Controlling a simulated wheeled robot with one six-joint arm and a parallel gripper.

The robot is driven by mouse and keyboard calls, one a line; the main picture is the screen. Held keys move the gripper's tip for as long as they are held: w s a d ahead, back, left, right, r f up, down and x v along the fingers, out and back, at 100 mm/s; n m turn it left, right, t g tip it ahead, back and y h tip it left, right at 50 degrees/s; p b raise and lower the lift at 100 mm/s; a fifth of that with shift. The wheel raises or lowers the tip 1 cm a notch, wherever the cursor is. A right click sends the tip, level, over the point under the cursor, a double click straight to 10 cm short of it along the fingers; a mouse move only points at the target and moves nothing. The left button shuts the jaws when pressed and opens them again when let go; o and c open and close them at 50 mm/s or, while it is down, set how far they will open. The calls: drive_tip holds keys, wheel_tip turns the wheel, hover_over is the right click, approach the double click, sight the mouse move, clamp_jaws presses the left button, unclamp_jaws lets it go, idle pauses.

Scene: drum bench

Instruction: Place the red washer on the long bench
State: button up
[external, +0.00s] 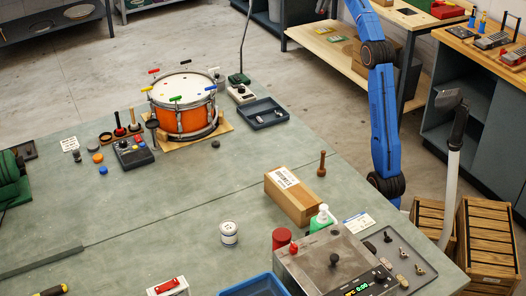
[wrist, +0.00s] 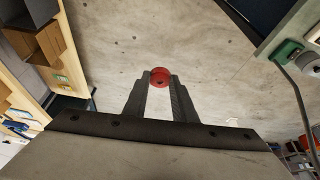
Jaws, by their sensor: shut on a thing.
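The red washer (wrist: 160,77) is a small red ring with a dark centre, held between the fingertips of my gripper (wrist: 160,86) in the wrist view. Bare concrete floor shows behind it. A long grey-green bench (external: 160,205) fills much of the external view, with a drum and many tools on it. A strip of bench edge with a green device shows at the right of the wrist view. In the external view my blue arm rises past the bench's right side and leaves the top of the picture, so my gripper and the washer are out of sight there.
The orange drum (external: 181,118) stands on the bench near a dark tray (external: 264,114). The bench's middle is mostly clear.

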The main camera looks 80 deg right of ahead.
drive_tip(key=shift+r, duration=0.85)
drive_tip(key=w+a+n+t+y, duration=0.15)
drive_tip(key=w+a+n, duration=0.45)
drive_tip(key=w+a, duration=2.15)
drive_tip(key=w+a+n+y, duration=0.2)
drive_tip(key=w+a+n, duration=0.1)
drive_tip(key=a, duration=1.6)
drive_tip(key=w+a+n+y, duration=0.1)
drive_tip(key=w+a+n, duration=0.25)
drive_tip(key=a, duration=1.45)
drive_tip(key=s+a+n+g+y, duration=0.1)
drive_tip(key=s+a+n+g, duration=0.15)
drive_tip(key=a, duration=1.75)
drive_tip(key=n+g+y, duration=0.2)
drive_tip(key=n, duration=0.8)
hover_over(255, 247)
drive_tip(key=d, duration=0.2)
drive_tip(key=f, duration=2.8)
drive_tip(key=shift+a, duration=0.25)
drive_tip(key=shift+f, duration=0.15)
